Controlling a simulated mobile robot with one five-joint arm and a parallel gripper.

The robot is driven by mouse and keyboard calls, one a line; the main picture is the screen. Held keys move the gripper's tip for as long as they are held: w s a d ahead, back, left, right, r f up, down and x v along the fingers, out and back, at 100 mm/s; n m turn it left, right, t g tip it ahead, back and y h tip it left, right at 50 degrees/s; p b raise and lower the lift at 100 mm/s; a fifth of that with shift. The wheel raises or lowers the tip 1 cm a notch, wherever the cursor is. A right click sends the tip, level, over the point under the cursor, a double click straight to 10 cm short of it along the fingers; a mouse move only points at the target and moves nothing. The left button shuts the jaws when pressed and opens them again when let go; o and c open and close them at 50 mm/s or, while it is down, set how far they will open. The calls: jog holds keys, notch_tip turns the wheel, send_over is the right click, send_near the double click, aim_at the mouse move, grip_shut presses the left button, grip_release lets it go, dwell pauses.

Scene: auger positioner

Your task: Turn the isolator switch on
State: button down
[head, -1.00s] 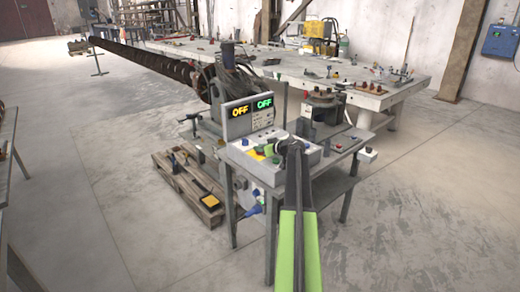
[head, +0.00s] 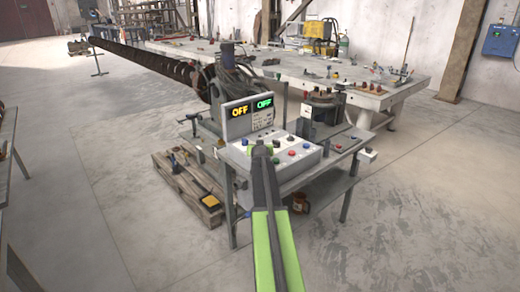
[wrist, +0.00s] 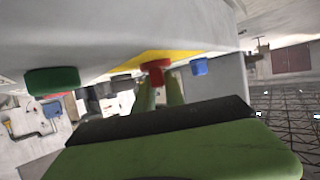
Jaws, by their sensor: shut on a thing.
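The isolator switch shows in the wrist view as a red knob (wrist: 155,66) on a yellow plate (wrist: 178,55), on the face of the grey control box (wrist: 120,35). My gripper (wrist: 158,86) is shut on the red knob, with one greenish finger on each side of it. In the head view my gripper (head: 261,150) is at the front left of the control box (head: 312,156). My arm hides the switch there. Two displays above the box read OFF, one orange (head: 239,112) and one green (head: 264,103).
Beside the knob in the wrist view are a blue button (wrist: 199,66) and a large green button (wrist: 50,81). More buttons sit on the box to the right of my arm. The box stands on a metal table (head: 318,176). A pallet (head: 190,190) lies left; floor is open on the right.

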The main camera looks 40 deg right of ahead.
jog(key=m+g+h, duration=0.1)
jog(key=m+g, duration=0.1)
jog(key=m+g+h, duration=0.1)
jog(key=m+g, duration=0.1)
jog(key=m+g+h, duration=0.1)
jog(key=m+g, duration=0.1)
jog(key=shift+w+h, duration=0.25)
jog(key=shift+h, duration=0.05)
jog(key=m+g, duration=0.3)
jog(key=shift+s+g, duration=0.1)
jog(key=shift+g, duration=0.3)
jog(key=shift+s+a+m+g, duration=0.1)
jog(key=shift+m+g, duration=0.2)
jog(key=shift+m, duration=0.1)
jog(key=shift+s+f, duration=0.1)
jog(key=c, duration=1.4)
grip_release()
